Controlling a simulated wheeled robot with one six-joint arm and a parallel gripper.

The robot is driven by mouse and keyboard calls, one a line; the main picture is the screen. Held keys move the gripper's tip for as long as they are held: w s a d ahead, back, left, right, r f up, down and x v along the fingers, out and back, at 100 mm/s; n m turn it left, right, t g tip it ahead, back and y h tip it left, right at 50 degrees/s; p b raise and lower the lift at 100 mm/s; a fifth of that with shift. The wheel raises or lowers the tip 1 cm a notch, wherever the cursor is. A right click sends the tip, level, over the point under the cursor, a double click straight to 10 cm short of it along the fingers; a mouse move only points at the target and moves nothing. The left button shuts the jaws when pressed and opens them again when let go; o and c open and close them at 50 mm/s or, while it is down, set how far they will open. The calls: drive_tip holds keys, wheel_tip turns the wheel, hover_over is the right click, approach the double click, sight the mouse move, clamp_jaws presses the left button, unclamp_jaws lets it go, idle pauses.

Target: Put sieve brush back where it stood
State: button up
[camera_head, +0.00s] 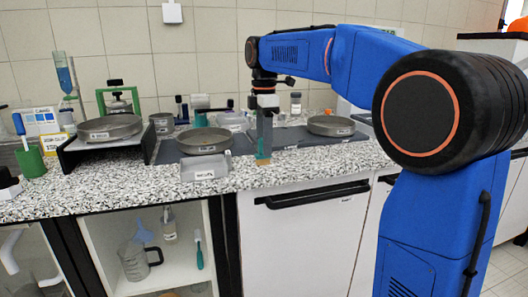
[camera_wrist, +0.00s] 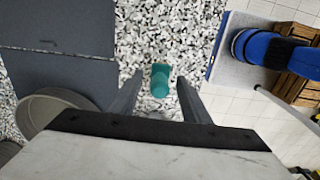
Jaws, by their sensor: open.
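The sieve brush (camera_wrist: 160,87) is teal and stands on the speckled counter, its handle end toward the camera in the wrist view. My gripper (camera_wrist: 159,94) is open, with one finger on each side of the brush and a visible gap to both. In the head view my gripper (camera_head: 264,150) points straight down near the counter's front edge. There the brush (camera_head: 258,147) shows as a teal strip with a tan lower end, partly hidden by the gripper's finger.
Bare counter (camera_head: 315,162) lies right of the brush.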

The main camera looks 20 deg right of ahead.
wheel_tip(320, 180, up, 9)
drive_tip(key=shift+f, duration=0.15)
drive_tip(key=s+d+f+m+t, duration=0.2)
drive_tip(key=s+f+m, duration=0.7)
drive_tip(key=s+f, duration=0.6)
drive_tip(key=s+d+f+m+t, duration=0.2)
drive_tip(key=s+d+f+m, duration=0.2)
drive_tip(key=s+f+m, duration=0.5)
drive_tip(key=s+f, duration=0.6)
drive_tip(key=s, duration=0.3)
drive_tip(key=shift+s+d+t, duration=0.2)
drive_tip(key=shift+d+t, duration=0.1)
drive_tip(key=shift+t, duration=0.1)
